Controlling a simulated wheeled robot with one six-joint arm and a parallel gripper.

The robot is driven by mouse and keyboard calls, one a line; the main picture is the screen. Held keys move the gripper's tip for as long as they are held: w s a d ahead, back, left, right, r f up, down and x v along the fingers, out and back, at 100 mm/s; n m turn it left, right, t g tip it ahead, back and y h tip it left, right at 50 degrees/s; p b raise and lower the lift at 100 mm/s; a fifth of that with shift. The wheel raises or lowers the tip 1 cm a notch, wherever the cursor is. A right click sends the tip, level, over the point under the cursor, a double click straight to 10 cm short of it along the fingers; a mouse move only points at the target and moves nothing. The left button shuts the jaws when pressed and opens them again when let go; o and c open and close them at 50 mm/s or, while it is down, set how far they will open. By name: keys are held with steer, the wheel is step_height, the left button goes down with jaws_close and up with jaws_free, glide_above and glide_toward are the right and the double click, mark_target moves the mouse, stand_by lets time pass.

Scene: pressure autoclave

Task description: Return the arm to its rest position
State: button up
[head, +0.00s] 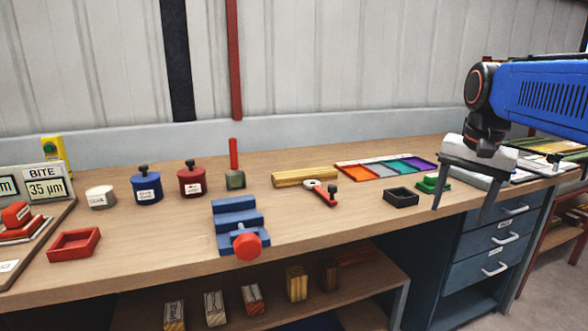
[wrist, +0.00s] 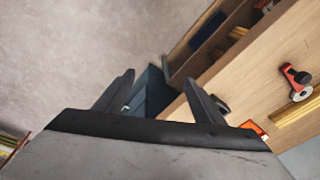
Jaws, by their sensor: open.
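My gripper (head: 461,200) hangs from my blue arm at the right of the head view, fingers pointing down, at the front edge of the wooden bench (head: 330,233). Its two dark fingers are apart with nothing between them. In the wrist view my gripper (wrist: 163,92) also shows open and empty, with the floor and the blue drawer unit (wrist: 148,92) beyond it. Part of the bench's right end is hidden behind my gripper.
Left of my gripper are a green block (head: 432,184), a black tray (head: 401,197) and a coloured tray (head: 385,168). Blue drawers (head: 490,250) are below my gripper. The air above the bench's middle is clear.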

steer(key=s+a+f+n+t, duration=0.1)
steer(key=s+a+f+n, duration=0.2)
steer(key=s+f, duration=0.5)
steer(key=s+a+f+n+t, duration=0.1)
steer(key=s+a+f+n, duration=0.2)
steer(key=s+f, duration=0.6)
step_height(320, 180, down, 2)
steer(key=shift+s+a+f+n+t, duration=0.1)
steer(key=shift+s+a+n+t, duration=0.25)
steer(key=shift+n, duration=0.65)
